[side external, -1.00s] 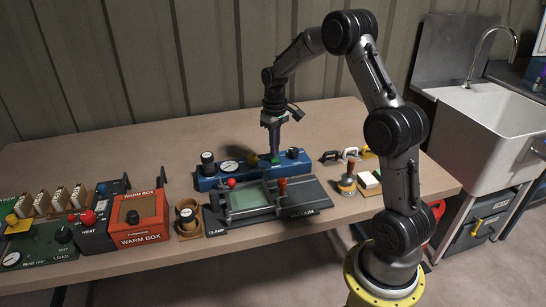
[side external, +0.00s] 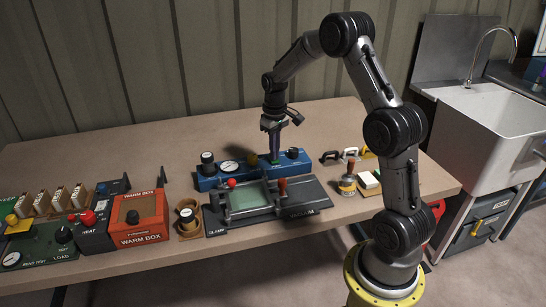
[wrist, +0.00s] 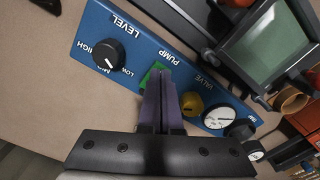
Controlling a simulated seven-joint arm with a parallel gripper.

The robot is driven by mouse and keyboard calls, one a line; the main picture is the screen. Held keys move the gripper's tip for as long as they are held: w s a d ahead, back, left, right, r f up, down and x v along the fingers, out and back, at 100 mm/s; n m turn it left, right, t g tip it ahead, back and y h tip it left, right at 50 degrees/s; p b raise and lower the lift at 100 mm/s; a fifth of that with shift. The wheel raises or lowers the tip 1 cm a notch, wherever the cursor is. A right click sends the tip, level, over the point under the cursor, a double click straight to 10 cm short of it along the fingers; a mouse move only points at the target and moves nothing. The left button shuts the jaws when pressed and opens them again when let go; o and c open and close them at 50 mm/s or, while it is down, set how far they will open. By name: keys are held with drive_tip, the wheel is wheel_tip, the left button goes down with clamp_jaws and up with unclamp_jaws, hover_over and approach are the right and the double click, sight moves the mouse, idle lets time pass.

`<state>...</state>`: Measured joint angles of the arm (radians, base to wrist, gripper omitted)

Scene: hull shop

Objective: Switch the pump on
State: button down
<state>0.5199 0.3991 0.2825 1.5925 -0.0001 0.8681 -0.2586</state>
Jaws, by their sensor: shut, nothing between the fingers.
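The blue pump panel (side external: 235,172) stands on the bench; it also fills much of the wrist view (wrist: 120,68). Its green switch (wrist: 148,77), by the label PUMP, shows in the wrist view around my fingertips. My gripper (wrist: 161,78) is shut and empty, with its tips over the green switch. In the side external view my gripper (side external: 275,160) points down at the panel and hides most of the switch. I cannot tell whether the tips touch it or whether it is on or off.
A black LEVEL knob (wrist: 108,54) and a yellow VALVE knob (wrist: 192,103) flank the switch; a gauge (wrist: 218,116) lies beyond the valve. The clamp frame (side external: 262,205) with red-topped handles stands in front. A wooden-handled tool (side external: 348,183) is to the right. Bench behind is clear.

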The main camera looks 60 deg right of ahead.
drive_tip(key=shift+f, duration=0.2)
drive_tip(key=shift+r, duration=3.55)
drive_tip(key=s+a+r+n+t, duration=0.2)
drive_tip(key=s+a+r, duration=0.1)
drive_tip(key=a+r, duration=0.5)
drive_tip(key=s+a+r+n+t, duration=0.1)
drive_tip(key=s+a+r+t, duration=0.1)
drive_tip(key=s+a+r, duration=0.35)
drive_tip(key=s+a+f, duration=0.2)
drive_tip(key=s+a, duration=0.2)
drive_tip(key=s, duration=0.3)
drive_tip(key=s+a+f+t, duration=0.1)
drive_tip(key=s+a+f, duration=0.1)
drive_tip(key=s+a, duration=0.3)
drive_tip(key=shift+s+t, duration=0.3)
drive_tip(key=shift+s, duration=0.8)
